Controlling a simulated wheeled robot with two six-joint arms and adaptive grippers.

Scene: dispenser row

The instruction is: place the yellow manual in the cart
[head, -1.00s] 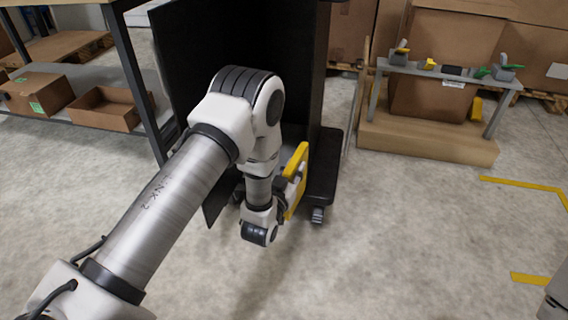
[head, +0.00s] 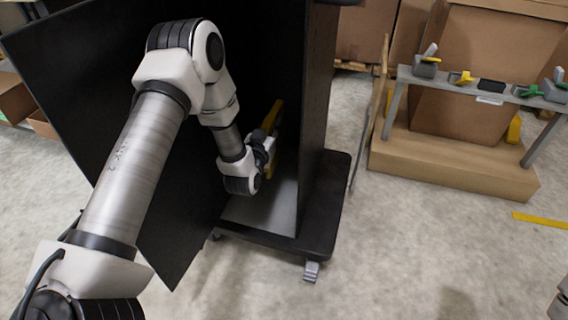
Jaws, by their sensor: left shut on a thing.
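The yellow manual (head: 271,119) is upright in the grip of my left gripper (head: 266,146), in the head view's middle. My left gripper is shut on it; the fingers are partly hidden by my wrist. The cart (head: 317,130) is a black cabinet on casters with its door (head: 70,110) swung open to the left. The manual is inside the cart's opening, above its light grey bottom (head: 270,205). I cannot tell whether the manual touches the bottom. Only a bit of my right arm shows at the right edge; its gripper is out of view.
A small grey bench (head: 450,83) with dispensers stands at the back right on a brown platform (head: 450,165). Cardboard boxes (head: 14,98) lie at the left edge.

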